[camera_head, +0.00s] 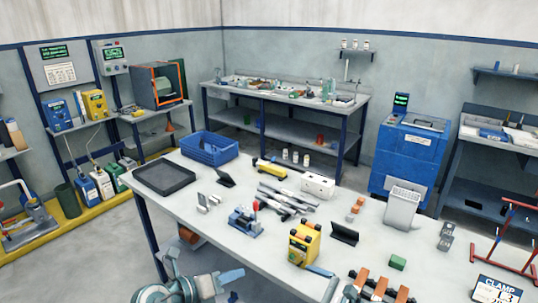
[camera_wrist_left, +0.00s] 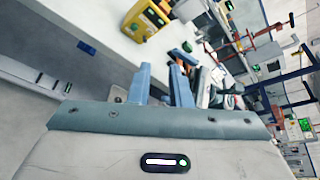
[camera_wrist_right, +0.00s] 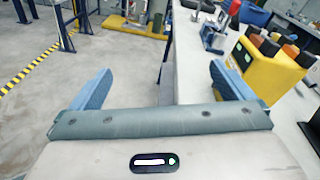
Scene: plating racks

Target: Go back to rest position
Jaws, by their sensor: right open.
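My left gripper (camera_head: 231,285) is at the bottom of the head view, by the table's near edge. In the left wrist view (camera_wrist_left: 160,68) its two blue fingers stand a little apart, with a narrow gap and nothing seen between them. My right gripper (camera_wrist_right: 160,70) is wide open and empty in the right wrist view, by the table edge, with floor showing beyond its fingers. In the head view only blue finger parts of it show at the bottom centre. The work table (camera_head: 275,235) spreads in front of me.
A yellow box (camera_head: 305,245) stands near the table's front edge, close to my right gripper. A blue crate (camera_head: 209,149), a black tray (camera_head: 164,178), a small blue vise (camera_head: 245,221), metal tools and orange racks (camera_head: 380,286) are on the table. Open floor lies to the left.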

